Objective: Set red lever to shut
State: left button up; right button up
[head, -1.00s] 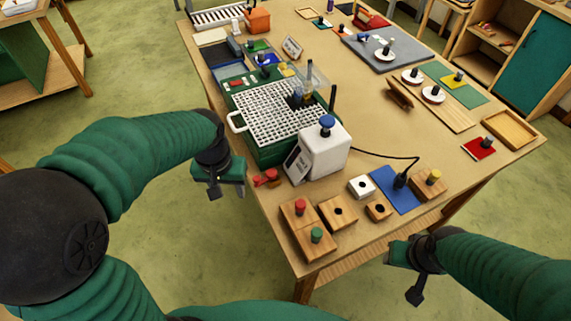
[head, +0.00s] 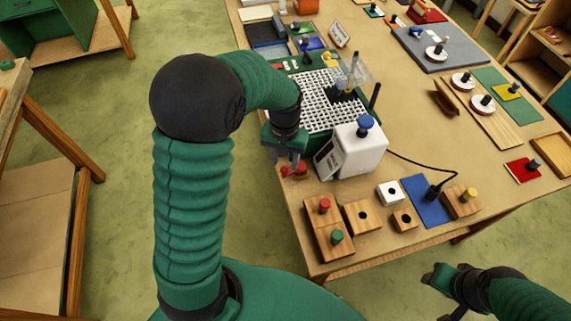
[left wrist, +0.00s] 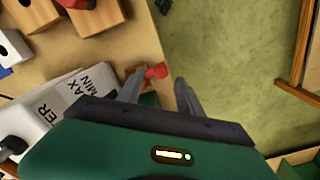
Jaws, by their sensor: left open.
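The red lever (head: 300,170) is at the left edge of the table, beside the white box with a blue knob (head: 358,147). It also shows in the left wrist view (left wrist: 156,71), close to the tip of one finger. My left gripper (head: 287,164) is open right above the lever and partly hides it in the head view. In the left wrist view its two fingers (left wrist: 162,82) are spread, with the lever's red end near the gap between them. I cannot tell whether they touch. My right gripper (head: 447,285) hangs off the table's front edge, away from the lever.
A white grid on a green base (head: 322,100) lies behind the lever. A blue mat (head: 424,200) with a black plug is to the right. Floor is open left of the table.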

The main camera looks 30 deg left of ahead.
pick_arm(q)
notch_tip(320, 180, down, 2)
jog(key=shift+s+a+f, duration=0.15)
jog(key=shift+f, duration=0.2)
jog(key=shift+d, duration=0.2)
jog(key=shift+c, duration=0.4)
